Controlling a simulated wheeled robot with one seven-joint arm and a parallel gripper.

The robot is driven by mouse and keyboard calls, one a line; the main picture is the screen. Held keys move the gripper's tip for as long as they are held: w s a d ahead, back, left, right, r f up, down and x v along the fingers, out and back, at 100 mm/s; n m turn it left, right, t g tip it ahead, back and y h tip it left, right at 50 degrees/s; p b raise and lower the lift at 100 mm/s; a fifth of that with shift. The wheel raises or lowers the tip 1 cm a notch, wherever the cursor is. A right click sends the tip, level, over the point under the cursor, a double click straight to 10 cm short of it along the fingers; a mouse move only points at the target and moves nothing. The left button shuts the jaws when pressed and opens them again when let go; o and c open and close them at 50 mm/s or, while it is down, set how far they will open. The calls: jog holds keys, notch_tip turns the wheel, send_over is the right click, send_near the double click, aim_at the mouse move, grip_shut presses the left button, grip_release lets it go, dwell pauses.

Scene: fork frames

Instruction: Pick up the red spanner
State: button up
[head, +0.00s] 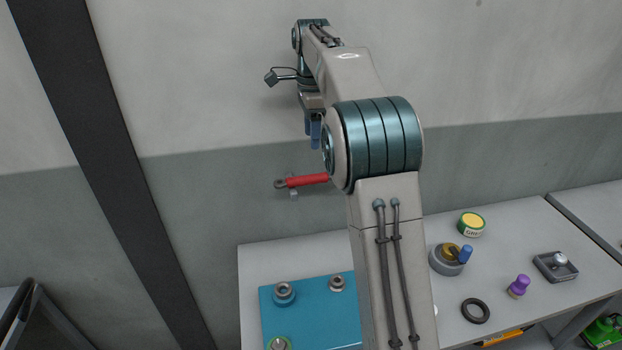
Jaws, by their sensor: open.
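The red spanner (305,180) is at the wall above the table, lying nearly level. Its grey ring end points left, and its right end is hidden behind my arm. A small grey peg (294,194) shows just under it and seems to bear it. My gripper (314,130) points down above the spanner, with its blue fingers apart from it. The gripper is open with nothing seen in it, though my arm partly hides it.
The table (450,335) stands below, with a blue mat (310,312) bearing several round metal parts. To the right are a yellow-topped tin (471,224), a grey round holder (446,262), a black ring (475,311), a purple knob (519,285) and a grey tray (544,271). The wall around the spanner is clear.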

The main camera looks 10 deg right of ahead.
send_over(311, 175)
jog(key=f, duration=0.5)
jog(key=s+f, duration=0.1)
jog(key=f, duration=0.1)
jog(key=shift+f, duration=0.25)
jog(key=f+p, duration=0.1)
jog(key=f, duration=0.1)
jog(key=w+f+p, duration=0.1)
jog(key=f, duration=0.1)
jog(key=shift+s+f, duration=0.1)
jog(key=shift+f, duration=0.5)
grip_shut()
